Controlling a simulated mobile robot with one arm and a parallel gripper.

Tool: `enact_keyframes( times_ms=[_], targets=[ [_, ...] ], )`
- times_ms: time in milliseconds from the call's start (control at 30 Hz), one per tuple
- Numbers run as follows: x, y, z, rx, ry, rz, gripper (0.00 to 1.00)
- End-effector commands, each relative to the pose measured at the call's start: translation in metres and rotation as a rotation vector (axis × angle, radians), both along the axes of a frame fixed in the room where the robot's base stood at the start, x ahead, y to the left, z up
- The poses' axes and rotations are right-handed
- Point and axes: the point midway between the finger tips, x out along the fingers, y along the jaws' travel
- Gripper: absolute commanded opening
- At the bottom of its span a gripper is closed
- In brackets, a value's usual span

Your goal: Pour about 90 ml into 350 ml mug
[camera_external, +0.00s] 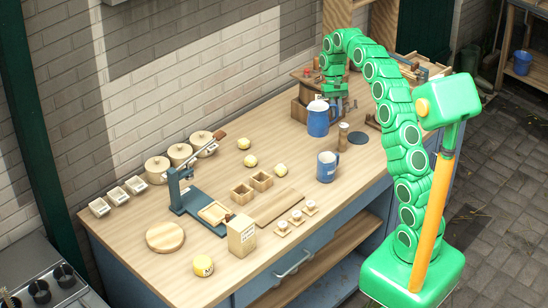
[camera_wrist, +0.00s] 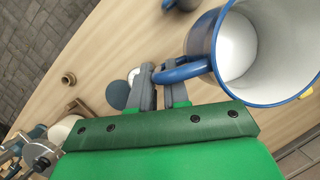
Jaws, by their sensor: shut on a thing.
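A blue enamel jug (camera_external: 318,124) with a white inside is at the back right of the bench in the external view. In the wrist view the jug (camera_wrist: 270,95) fills the upper right, its white inside facing the camera. My gripper (camera_wrist: 160,88) is shut on the jug's blue handle; in the external view the gripper (camera_external: 337,104) is beside the jug. I cannot tell whether the jug touches the bench. A blue mug (camera_external: 327,168) stands upright on the bench, nearer the front edge than the jug. Its contents are hidden.
A dark blue disc (camera_external: 358,138) and a small brown jar (camera_external: 343,136) are right of the jug. A wooden stand (camera_external: 302,108) is behind it. Yellow balls (camera_external: 280,170), wooden boxes (camera_external: 242,194) and a blue press (camera_external: 188,196) stand left of the mug.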

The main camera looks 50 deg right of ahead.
Motion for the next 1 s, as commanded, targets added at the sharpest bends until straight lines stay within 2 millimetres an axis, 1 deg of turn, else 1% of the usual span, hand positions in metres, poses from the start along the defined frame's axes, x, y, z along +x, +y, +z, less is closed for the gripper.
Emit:
enact_keyframes(
  times_ms=[400, 700, 833, 1000],
  targets=[
    [0.005, -0.036, 0.007, 0.001, 0.0, 0.37, 0.0],
    [0.007, -0.058, 0.014, 0.001, -0.001, 0.618, 0.0],
    [0.007, -0.064, 0.016, 0.001, -0.002, 0.687, 0.0],
    [0.007, -0.068, 0.017, 0.002, -0.001, 0.731, 0.0]
  ],
)
